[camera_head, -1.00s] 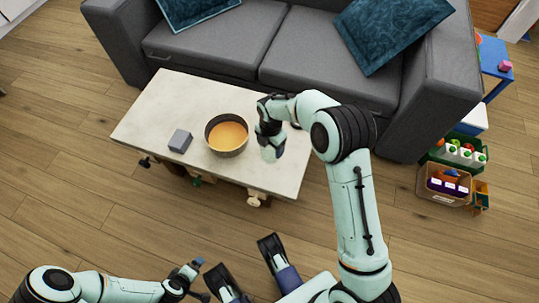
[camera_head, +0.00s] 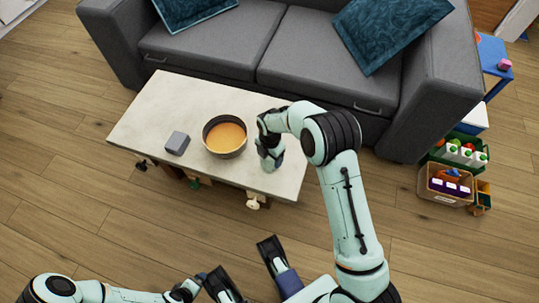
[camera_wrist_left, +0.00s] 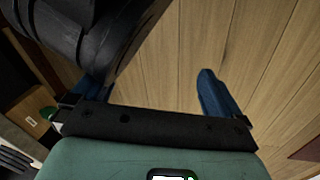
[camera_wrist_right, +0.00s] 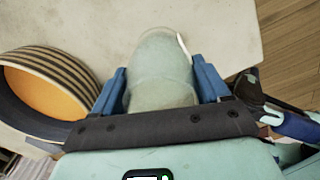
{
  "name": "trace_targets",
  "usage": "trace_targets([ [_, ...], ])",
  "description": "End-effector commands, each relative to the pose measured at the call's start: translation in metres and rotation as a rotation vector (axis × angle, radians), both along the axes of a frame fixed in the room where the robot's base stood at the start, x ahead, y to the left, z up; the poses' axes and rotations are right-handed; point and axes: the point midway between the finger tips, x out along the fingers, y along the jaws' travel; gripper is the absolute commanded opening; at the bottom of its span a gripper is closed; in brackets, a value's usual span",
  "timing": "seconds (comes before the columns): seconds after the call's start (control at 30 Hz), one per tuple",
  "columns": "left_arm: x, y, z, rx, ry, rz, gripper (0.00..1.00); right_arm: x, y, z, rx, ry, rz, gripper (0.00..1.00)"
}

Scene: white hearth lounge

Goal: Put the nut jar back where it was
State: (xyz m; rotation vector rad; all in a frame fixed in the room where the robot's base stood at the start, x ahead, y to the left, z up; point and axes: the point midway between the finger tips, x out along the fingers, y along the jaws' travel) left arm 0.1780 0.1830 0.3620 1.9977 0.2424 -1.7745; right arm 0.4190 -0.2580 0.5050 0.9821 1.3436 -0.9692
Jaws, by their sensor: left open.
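The nut jar (camera_wrist_right: 160,72) is a pale, cloudy, see-through jar between the two blue fingers of my right gripper (camera_wrist_right: 160,88) in the right wrist view. The fingers press on both its sides. In the head view, my right gripper (camera_head: 268,150) is over the right part of the pale coffee table (camera_head: 155,110), right of the bowl, and mostly hides the jar. I cannot tell whether the jar's base touches the table. My left gripper (camera_wrist_left: 152,90) is open and empty above the wooden floor. It is low in the head view (camera_head: 193,289).
A dark striped bowl with an orange inside (camera_head: 226,137) stands close to the jar's left. A small grey box (camera_head: 177,143) is left of the bowl. The grey sofa (camera_head: 310,68) is behind the table. Crates (camera_head: 447,185) stand on the floor at right.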

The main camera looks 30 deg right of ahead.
Motion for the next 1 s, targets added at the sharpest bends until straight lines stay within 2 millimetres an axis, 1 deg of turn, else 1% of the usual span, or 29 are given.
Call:
trace_targets([
  [0.03, -0.001, 0.0, 0.0, 0.0, 0.002, 0.001, 1.0, 0.0, 0.0, 0.0, 0.0, 0.0, 0.0, 0.88],
  [0.07, -0.001, 0.0, 0.0, 0.0, 0.001, 0.001, 1.0, 0.0, 0.0, 0.0, 0.0, 0.0, 0.0, 0.98],
  [0.1, -0.001, 0.0, 0.0, 0.0, 0.001, 0.001, 1.0, 0.0, 0.0, 0.0, 0.0, 0.0, 0.0, 1.0],
  [0.33, 0.0, 0.0, 0.001, 0.0, -0.001, 0.0, 1.0, 0.0, 0.0, 0.001, 0.0, 0.0, 0.0, 1.0],
  [0.43, 0.005, -0.001, 0.006, 0.001, -0.017, 0.0, 1.0, 0.0, 0.0, 0.007, 0.001, -0.002, 0.0, 1.0],
  [0.57, 0.015, -0.002, 0.016, 0.004, -0.052, -0.002, 1.0, 0.001, 0.0, 0.03, 0.0, -0.004, 0.0, 1.0],
  [0.77, 0.036, -0.006, 0.037, 0.005, -0.122, -0.006, 1.0, 0.0, -0.001, 0.075, 0.001, -0.005, 0.0, 1.0],
  [0.9, 0.031, -0.01, 0.044, -0.004, -0.114, -0.013, 1.0, 0.0, -0.001, 0.101, 0.0, -0.003, 0.0, 1.0],
  [1.0, 0.025, -0.013, 0.047, -0.013, -0.096, -0.02, 1.0, 0.0, -0.001, 0.114, 0.001, -0.002, -0.001, 1.0],
])
